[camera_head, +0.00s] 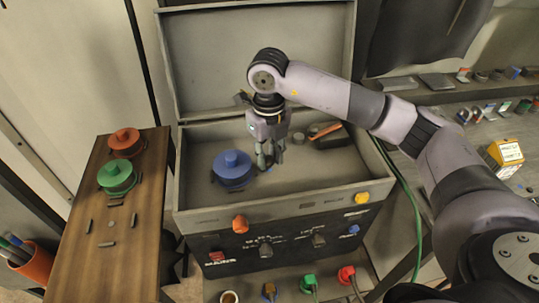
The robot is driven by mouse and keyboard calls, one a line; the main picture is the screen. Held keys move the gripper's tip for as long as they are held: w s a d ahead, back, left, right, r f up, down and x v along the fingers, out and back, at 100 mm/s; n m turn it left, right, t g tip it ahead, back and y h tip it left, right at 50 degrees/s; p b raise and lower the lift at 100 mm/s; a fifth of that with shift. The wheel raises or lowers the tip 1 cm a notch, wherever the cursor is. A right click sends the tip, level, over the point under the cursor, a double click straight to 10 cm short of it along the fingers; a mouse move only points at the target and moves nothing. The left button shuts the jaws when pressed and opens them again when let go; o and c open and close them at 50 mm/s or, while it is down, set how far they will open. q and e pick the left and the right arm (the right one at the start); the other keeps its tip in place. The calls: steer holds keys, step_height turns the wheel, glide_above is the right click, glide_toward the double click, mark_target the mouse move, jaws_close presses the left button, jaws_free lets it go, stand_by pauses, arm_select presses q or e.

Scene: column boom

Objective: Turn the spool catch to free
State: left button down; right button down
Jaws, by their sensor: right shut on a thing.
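A blue spool (233,168) with a round knob on top sits in the open grey case (340,190), left of its middle. My right gripper (266,162) points down into the case just right of the spool. Its fingers are shut on a small part there, which looks like the spool catch. The fingers mostly hide the catch, so I cannot tell which way it is turned. My left gripper is not in view.
The case lid (255,60) stands open behind. Dark loose items (330,138) lie at the case's back right. A wooden bench (85,225) at left holds a red spool (125,141) and a green spool (116,178). The front panel (290,240) carries several knobs. A green cable (408,195) runs at right.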

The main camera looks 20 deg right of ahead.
steer(key=c, duration=1.3)
jaws_free()
steer(key=shift+c, duration=0.2)
step_height(320, 180, up, 12)
